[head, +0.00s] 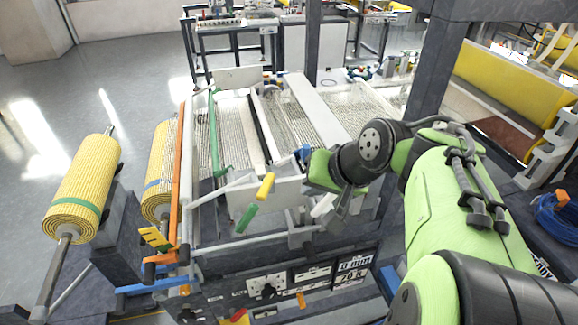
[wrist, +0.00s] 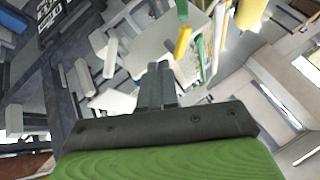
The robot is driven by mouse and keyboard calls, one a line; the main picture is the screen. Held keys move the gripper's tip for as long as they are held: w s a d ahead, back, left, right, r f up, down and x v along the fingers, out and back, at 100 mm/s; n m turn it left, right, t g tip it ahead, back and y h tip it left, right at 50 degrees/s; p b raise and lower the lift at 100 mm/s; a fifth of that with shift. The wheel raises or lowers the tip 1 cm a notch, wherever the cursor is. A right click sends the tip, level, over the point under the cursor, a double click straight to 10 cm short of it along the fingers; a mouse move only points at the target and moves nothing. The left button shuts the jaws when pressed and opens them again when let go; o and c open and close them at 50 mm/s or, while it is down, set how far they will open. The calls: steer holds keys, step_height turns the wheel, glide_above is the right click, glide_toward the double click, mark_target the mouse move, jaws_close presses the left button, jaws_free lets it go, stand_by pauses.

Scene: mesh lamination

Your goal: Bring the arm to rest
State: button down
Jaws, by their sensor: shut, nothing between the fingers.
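My green and black arm reaches in from the right in the head view, bent over the front right of the lamination machine (head: 280,190). My gripper (head: 333,217) hangs at the front edge of the machine, partly hidden by its own wrist. In the wrist view my gripper (wrist: 158,85) shows two dark fingers close together, shut and empty. A yellow handle (wrist: 183,42) lies beyond the fingertips; the yellow handle also shows in the head view (head: 265,186), left of the gripper. Whether the fingers touch any machine part cannot be told.
A green handle (head: 246,217) and an orange bar (head: 179,185) stick out at the machine's front left. A dark post (head: 437,65) rises behind my arm. A blue coil (head: 560,215) lies at the right. The left floor is open.

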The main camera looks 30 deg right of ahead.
steer(key=s+a+f+n+g+h, duration=0.1)
steer(key=s+a+f+n, duration=0.2)
steer(key=s+a+n, duration=0.4)
steer(key=s+a, duration=0.3)
steer(key=a, duration=0.2)
steer(key=shift+a+g, duration=0.3)
steer(key=shift+g, duration=0.1)
